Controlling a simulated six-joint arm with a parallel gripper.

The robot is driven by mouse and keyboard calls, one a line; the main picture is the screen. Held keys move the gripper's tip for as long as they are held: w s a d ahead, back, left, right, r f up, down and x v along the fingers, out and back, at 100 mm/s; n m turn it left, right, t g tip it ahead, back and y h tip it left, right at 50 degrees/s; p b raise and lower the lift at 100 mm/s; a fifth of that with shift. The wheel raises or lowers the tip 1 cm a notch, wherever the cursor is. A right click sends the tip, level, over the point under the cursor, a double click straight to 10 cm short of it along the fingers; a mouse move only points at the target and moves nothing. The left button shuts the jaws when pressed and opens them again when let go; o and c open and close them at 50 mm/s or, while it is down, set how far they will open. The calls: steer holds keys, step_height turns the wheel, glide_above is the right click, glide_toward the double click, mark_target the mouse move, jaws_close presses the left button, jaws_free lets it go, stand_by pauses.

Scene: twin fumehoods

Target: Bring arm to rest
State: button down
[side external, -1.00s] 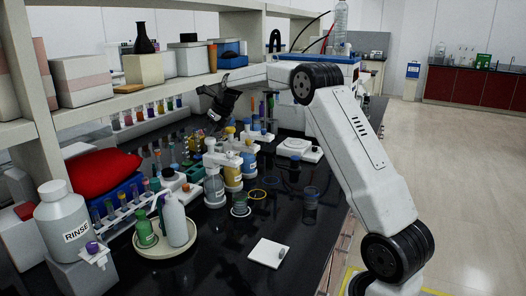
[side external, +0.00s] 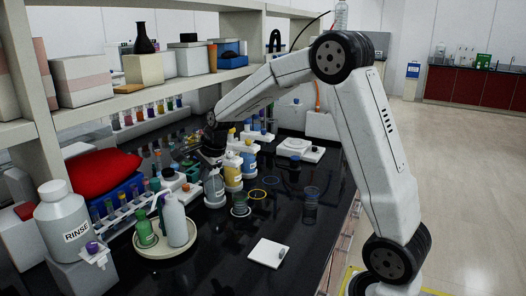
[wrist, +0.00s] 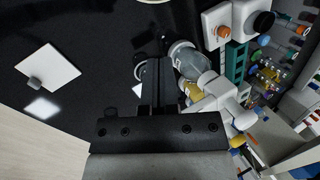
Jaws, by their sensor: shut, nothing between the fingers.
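My gripper (side external: 210,150) is black and points down among the bottles and racks left of the middle of the bench in the side external view. Its fingertips are partly lost against the dark items behind them. In the wrist view my gripper (wrist: 154,68) is shut and empty, with its fingers together over the black bench. A clear-bodied bottle (wrist: 188,60) lies just right of the fingers in that view. I cannot tell whether they touch. My arm is bent, with its elbow high at the upper right and its forearm sloping down to the left.
White-topped bottles (side external: 232,172) stand close to the gripper. A tray with wash bottles (side external: 165,250), a RINSE bottle (side external: 64,215) and a red bag (side external: 103,172) are at the left. A white pad (side external: 268,253) lies on clear black bench (side external: 225,265). Shelves (side external: 150,98) rise behind.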

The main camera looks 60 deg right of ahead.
steer(key=s+a+f+n, duration=0.3)
steer(key=s+a+n, duration=0.1)
steer(key=s+n, duration=0.2)
steer(key=s+a+f+n+g, duration=0.1)
steer(key=s+a+f+n, duration=0.1)
steer(key=s+a+n, duration=0.2)
steer(key=s+a+f+n+g, duration=0.1)
steer(key=s+a+f+n, duration=0.2)
steer(key=s+n, duration=0.7)
steer(key=shift+s+a+f, duration=0.35)
steer(key=shift+s+a, duration=0.2)
steer(key=shift+a, duration=0.15)
